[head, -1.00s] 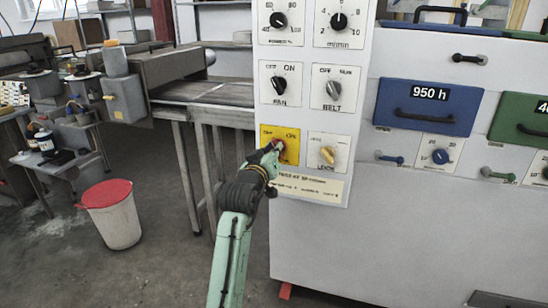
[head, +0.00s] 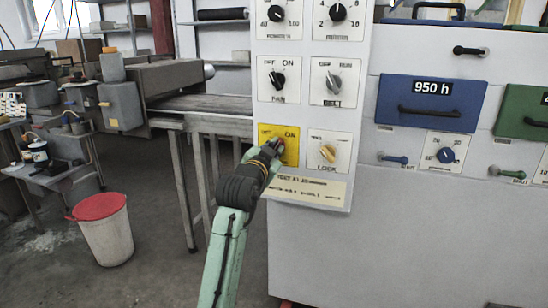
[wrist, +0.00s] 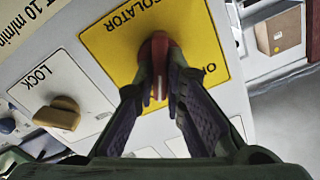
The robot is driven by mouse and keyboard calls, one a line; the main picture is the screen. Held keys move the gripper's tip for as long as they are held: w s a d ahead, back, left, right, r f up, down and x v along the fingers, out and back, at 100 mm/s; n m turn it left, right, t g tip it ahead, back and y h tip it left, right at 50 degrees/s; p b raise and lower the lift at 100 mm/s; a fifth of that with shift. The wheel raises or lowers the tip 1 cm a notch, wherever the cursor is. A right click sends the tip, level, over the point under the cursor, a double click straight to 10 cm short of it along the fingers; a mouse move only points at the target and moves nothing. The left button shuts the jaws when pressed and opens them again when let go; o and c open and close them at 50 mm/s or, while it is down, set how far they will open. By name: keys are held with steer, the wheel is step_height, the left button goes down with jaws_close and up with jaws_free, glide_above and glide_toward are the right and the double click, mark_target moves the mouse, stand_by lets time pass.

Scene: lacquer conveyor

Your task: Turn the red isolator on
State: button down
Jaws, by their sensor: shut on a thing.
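The red isolator knob (wrist: 161,47) sits on a yellow plate (wrist: 120,45) in the wrist view, with part of the word ISOLATOR showing. My gripper (wrist: 157,92) is shut on the knob, one finger on each side. In the head view the yellow plate (head: 291,157) is at the lower left of the white panel, marked ON at its upper right. My gripper (head: 273,151) reaches it from below and covers most of the knob.
A yellow LOCK knob (head: 327,152) is just right of the isolator. The black FAN knob (head: 279,81) and grey BELT knob (head: 333,84) are above. A blue drawer (head: 430,102) is to the right. A red-lidded bin (head: 105,232) stands on the open floor at left.

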steer(key=m+b, duration=0.2)
steer(key=m, duration=0.3)
steer(key=shift+d+f+b, duration=0.1)
steer(key=shift+f+b, duration=0.05)
steer(key=shift+b, duration=0.15)
steer(key=shift+d, duration=0.15)
stand_by(0.9)
steer(key=c, duration=1.7)
jaws_free()
steer(key=shift+o, duration=0.2)
steer(key=shift+s+a, duration=0.25)
steer(key=shift+s, duration=0.05)
steer(key=v, duration=1.1)
steer(key=shift+s, duration=0.2)
